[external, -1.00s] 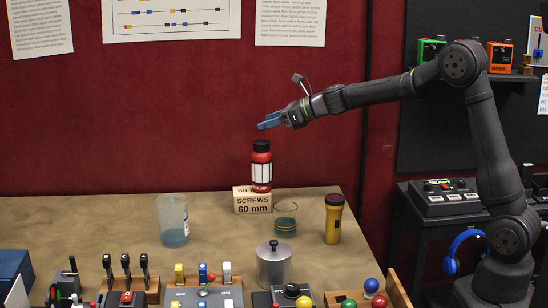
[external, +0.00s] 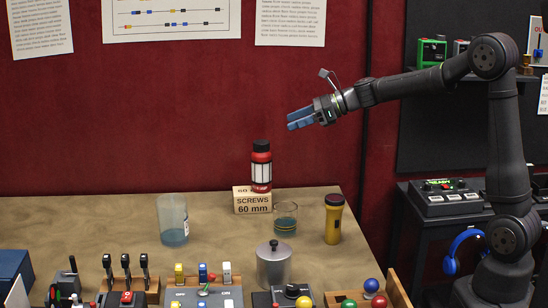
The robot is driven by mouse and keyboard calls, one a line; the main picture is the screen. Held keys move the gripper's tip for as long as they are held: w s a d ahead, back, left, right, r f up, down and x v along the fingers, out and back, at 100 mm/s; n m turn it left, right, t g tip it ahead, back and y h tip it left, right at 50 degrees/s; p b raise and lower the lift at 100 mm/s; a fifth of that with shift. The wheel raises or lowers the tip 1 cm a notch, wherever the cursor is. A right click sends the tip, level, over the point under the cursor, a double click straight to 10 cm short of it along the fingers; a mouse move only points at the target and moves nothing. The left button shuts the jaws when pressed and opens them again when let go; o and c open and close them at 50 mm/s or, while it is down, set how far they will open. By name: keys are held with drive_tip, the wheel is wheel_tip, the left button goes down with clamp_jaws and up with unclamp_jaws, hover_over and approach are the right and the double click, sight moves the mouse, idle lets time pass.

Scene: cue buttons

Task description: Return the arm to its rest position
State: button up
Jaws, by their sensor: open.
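My gripper (external: 302,119) with its blue fingers is open and empty. It is in the air above the back right of the table, to the upper right of a red bottle with a black cap (external: 261,168). The bottle stands upright on a cardboard box marked SCREWS 60 mm (external: 253,203). My gripper is clear of both. My arm reaches in from the right, its upper link raised nearly upright and its forearm stretched leftward and slightly down.
Switch panels (external: 203,296) and levers line the front. The air around my gripper is free.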

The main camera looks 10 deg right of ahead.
wheel_tip(320, 180, down, 15)
drive_tip(key=shift+f, duration=0.15)
idle(0.4)
